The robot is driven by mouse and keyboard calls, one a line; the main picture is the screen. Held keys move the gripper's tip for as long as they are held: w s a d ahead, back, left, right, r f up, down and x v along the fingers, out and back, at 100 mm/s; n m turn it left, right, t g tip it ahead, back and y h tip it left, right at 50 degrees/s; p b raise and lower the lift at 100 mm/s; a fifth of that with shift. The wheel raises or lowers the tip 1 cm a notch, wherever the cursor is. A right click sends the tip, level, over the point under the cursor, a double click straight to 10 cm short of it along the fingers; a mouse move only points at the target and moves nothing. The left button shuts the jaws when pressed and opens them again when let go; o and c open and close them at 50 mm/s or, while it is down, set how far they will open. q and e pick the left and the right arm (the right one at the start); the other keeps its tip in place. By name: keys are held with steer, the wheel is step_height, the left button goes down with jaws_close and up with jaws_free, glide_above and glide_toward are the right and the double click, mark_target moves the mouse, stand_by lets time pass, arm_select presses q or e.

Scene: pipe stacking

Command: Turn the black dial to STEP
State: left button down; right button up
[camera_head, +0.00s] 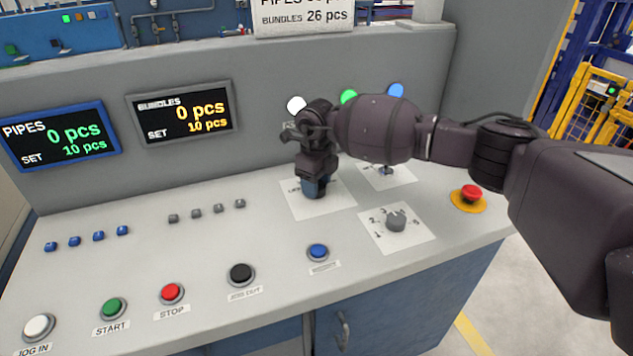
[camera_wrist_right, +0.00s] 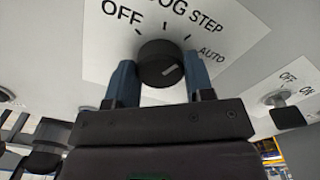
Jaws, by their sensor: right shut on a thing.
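The black dial (camera_wrist_right: 158,60) sits on a white label plate with OFF, a partly cut-off JOG, STEP and AUTO around it. The white mark on the dial points to the right and slightly up, roughly toward the AUTO side. My right gripper (camera_wrist_right: 160,68) is shut on the dial, one blue finger on each side. In the head view my right gripper (camera_head: 316,187) reaches down to the label plate (camera_head: 322,207) and hides the dial. My left gripper is not in view.
A grey selector knob (camera_head: 396,221) is on a plate nearby. A red emergency button (camera_head: 470,192) lies to the right, under my arm. Push buttons, including blue (camera_head: 318,251) and black (camera_head: 241,274), line the front. Two counter displays (camera_head: 185,111) stand behind.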

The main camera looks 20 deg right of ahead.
steer(key=o, duration=0.9)
step_height(320, 180, up, 11)
steer(key=shift+f+p, duration=0.1)
steer(key=shift+p, duration=0.35)
